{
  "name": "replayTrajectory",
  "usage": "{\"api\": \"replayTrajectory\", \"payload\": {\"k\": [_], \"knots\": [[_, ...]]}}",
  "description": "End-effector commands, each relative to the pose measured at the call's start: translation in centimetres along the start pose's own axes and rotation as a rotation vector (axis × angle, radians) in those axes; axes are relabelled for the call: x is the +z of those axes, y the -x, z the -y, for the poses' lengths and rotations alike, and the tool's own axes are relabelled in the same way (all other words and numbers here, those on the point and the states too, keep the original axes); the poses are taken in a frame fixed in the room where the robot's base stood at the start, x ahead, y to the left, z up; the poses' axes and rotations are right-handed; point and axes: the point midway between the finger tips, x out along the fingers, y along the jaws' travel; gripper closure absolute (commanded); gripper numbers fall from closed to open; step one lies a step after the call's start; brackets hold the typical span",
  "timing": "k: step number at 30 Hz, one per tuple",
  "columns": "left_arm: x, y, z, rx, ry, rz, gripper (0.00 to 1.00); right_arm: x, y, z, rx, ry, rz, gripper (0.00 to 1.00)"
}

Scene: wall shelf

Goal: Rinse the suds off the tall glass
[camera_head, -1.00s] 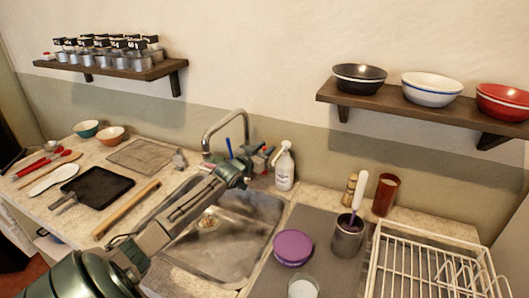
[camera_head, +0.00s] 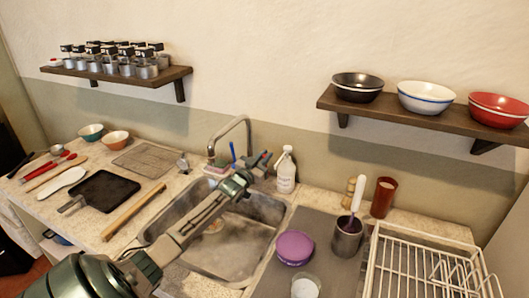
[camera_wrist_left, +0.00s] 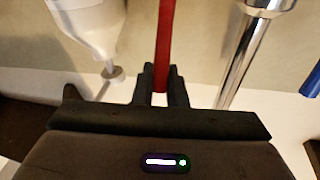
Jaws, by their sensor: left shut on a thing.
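A clear glass (camera_head: 305,287) with white stuff inside, perhaps suds, stands on the grey mat at the bottom edge of the head view and is partly cut off. The chrome faucet (camera_head: 233,124) arches over the steel sink (camera_head: 262,210). It also shows in the left wrist view (camera_wrist_left: 242,55). My left gripper (camera_head: 258,166) is at the back of the sink, right of the faucet. In the left wrist view the fingers (camera_wrist_left: 161,90) are shut on a thin red bar (camera_wrist_left: 165,40), perhaps the tap lever. My right gripper is not in view.
A white pump bottle (camera_head: 286,170) stands close right of my left gripper. A purple bowl (camera_head: 294,247) and a grey holder (camera_head: 347,238) with a brush are on the mat (camera_head: 325,266). A white dish rack (camera_head: 420,262) is at the right.

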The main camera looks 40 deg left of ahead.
Motion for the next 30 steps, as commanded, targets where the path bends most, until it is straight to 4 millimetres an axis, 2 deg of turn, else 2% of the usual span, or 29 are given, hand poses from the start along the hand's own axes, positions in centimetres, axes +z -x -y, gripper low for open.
{"api": "replayTrajectory", "payload": {"k": [1, 11, 12, 14, 24, 30], "knots": [[-0.2, 0.0, 0.0, -0.001, -0.001, -0.006, 1.00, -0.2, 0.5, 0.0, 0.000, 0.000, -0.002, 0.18], [0.1, 0.1, -0.1, 0.000, -0.004, -0.013, 1.00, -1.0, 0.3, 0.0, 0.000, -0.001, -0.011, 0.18], [0.1, 0.1, -0.1, 0.000, -0.004, -0.012, 0.83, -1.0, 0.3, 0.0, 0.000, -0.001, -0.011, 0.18], [0.1, 0.1, -0.1, 0.000, -0.004, -0.012, 0.71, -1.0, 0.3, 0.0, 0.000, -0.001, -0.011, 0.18], [0.0, 0.2, -0.1, 0.000, -0.003, -0.012, 0.71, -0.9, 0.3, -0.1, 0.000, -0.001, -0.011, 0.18], [-0.1, 1.5, -0.1, 0.003, -0.004, -0.013, 0.71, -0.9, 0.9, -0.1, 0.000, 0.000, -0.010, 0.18]]}}
